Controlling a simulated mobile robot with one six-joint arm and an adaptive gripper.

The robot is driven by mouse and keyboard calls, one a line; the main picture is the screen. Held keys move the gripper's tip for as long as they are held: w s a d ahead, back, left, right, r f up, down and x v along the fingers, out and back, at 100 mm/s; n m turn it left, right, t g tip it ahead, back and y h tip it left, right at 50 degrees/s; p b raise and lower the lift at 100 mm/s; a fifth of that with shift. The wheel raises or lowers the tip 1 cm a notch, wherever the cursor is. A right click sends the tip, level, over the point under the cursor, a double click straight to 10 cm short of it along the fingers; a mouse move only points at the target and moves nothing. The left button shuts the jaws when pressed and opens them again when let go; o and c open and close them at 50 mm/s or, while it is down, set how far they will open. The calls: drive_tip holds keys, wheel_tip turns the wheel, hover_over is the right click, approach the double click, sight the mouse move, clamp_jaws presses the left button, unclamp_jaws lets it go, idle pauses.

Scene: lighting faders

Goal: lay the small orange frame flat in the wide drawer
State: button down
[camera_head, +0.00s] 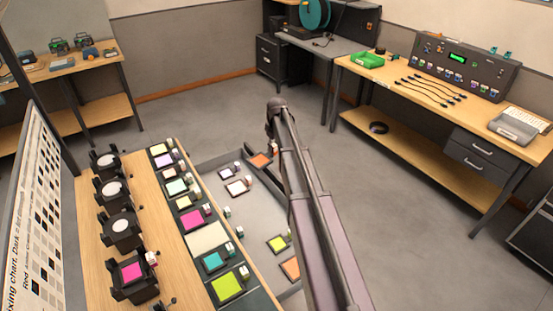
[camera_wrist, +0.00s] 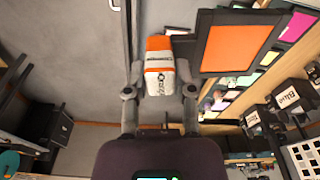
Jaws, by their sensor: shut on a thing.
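My gripper (camera_wrist: 160,88) is shut on the white and orange label block of the small orange frame (camera_wrist: 238,47), with a finger on each side of the block. The frame has a dark border and an orange sheet, and sticks out to the right of the fingers in the wrist view. In the head view the orange frame (camera_head: 261,160) shows just left of my arm, near the far end of the open wide drawer (camera_head: 255,213). My gripper is hidden behind my arm there. I cannot tell the frame's height above the drawer.
Two pale frames (camera_head: 237,187) lie in the drawer's far half. A yellow frame (camera_head: 277,243) and a pale orange frame (camera_head: 291,268) lie nearer, beside my arm. The wooden bench (camera_head: 180,260) at left carries several coloured frames and black lamps. The drawer's middle is clear.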

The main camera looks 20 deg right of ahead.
drive_tip(key=s+f, duration=0.1)
drive_tip(key=s+m+b, duration=0.1)
drive_tip(key=s, duration=0.1)
drive_tip(key=s+a+f+m+b, duration=0.1)
drive_tip(key=shift+s+a+f, duration=0.1)
drive_tip(key=shift+s+f, duration=0.2)
drive_tip(key=shift+s, duration=0.05)
drive_tip(key=shift+f+b, duration=0.15)
drive_tip(key=shift+b, duration=0.15)
wheel_tip(320, 180, down, 30)
drive_tip(key=b, duration=3)
drive_tip(key=shift+f, duration=0.1)
drive_tip(key=shift+f+b, duration=1.25)
drive_tip(key=shift+b, duration=0.1)
idle(1.2)
